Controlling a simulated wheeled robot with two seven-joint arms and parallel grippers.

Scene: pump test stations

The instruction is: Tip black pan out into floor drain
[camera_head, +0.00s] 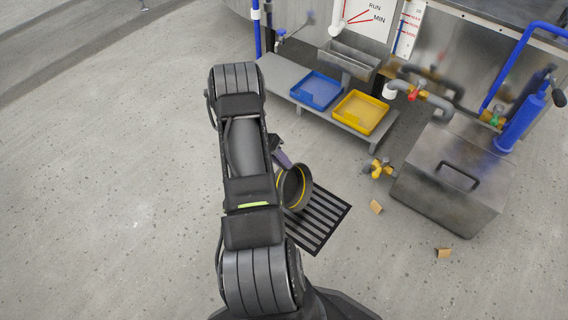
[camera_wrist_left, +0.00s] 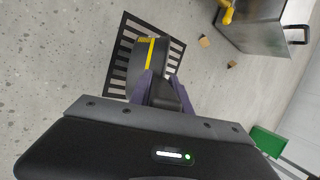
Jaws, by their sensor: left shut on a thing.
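The black pan (camera_head: 297,187), with a yellow band round it, is held tilted steeply on its side over the floor drain (camera_head: 326,211). The drain is a dark slatted square grate in the floor. My left gripper (camera_head: 282,161) is shut on the pan's edge; my arm hides part of it in the head view. In the left wrist view, the purple fingers of my gripper (camera_wrist_left: 161,90) close on the pan (camera_wrist_left: 150,62), with the grate (camera_wrist_left: 121,72) below. The pan's contents cannot be made out. My right gripper is not in view.
A low grey shelf (camera_head: 287,76) holds a blue tray (camera_head: 316,90) and a yellow tray (camera_head: 361,112). A metal box with a handle (camera_head: 450,190) stands right of the drain. A yellow valve (camera_head: 378,169) and small brown pieces (camera_head: 376,207) are nearby. Floor at left is clear.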

